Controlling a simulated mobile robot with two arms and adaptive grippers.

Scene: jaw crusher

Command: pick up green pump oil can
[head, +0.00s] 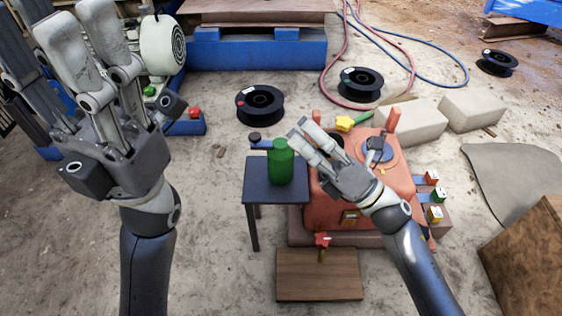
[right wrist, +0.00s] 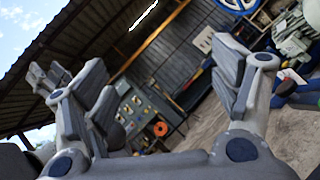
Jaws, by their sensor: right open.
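The green pump oil can (head: 281,165) stands upright on a small dark table (head: 262,190) in the head view. My right gripper (head: 310,143) is just right of the can, its fingers pointing up and left. In the picture its fingertips come close beside the can's top; I cannot tell the gap in depth. The right wrist view shows its fingers (right wrist: 165,95) spread wide with nothing between them; the can does not show there. My left gripper (head: 100,60) is raised at the left, fingers extended upward and empty, far from the can.
An orange machine (head: 385,185) with buttons stands right of the table, under my right gripper. A wooden board (head: 318,275) is in front of it. Black spools (head: 260,104) and grey blocks (head: 410,122) lie behind. The ground left of the table is clear.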

